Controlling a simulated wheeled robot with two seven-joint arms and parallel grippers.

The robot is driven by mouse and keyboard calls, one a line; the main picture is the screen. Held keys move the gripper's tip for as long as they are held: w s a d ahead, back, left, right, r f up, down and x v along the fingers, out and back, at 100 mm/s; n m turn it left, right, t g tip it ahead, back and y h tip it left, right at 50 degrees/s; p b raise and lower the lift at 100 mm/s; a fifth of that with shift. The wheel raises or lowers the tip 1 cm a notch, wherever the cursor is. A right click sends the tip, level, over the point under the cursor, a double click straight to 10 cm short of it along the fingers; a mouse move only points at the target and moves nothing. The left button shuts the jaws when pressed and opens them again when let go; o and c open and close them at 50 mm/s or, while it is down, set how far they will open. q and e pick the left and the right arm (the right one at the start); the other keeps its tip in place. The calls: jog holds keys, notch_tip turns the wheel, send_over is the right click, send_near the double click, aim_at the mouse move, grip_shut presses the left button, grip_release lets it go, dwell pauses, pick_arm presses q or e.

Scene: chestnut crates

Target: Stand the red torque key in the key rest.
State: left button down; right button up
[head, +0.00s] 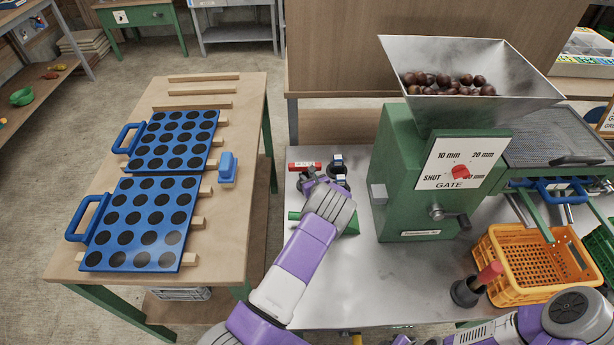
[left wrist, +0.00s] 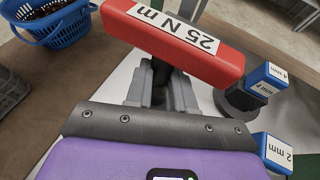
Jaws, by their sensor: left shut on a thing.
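The handle lies roughly level across the fingers. A dark round holder (left wrist: 232,103) with blue-topped pieces marked in mm stands just right of the key. I cannot tell whether this is the key rest. My right gripper is out of view.
A green block (head: 352,226) is partly hidden behind my left arm. The green hopper machine (head: 412,185) stands to the right. A black base with a red handle (head: 477,283) and an orange crate (head: 512,290) are farther right. Blue trays (head: 140,225) lie on the left table.

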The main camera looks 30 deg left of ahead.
pick_arm(q)
jog(key=shift+f, duration=0.1)
jog(key=c, duration=0.9)
grip_release()
jog(key=shift+f, duration=0.1)
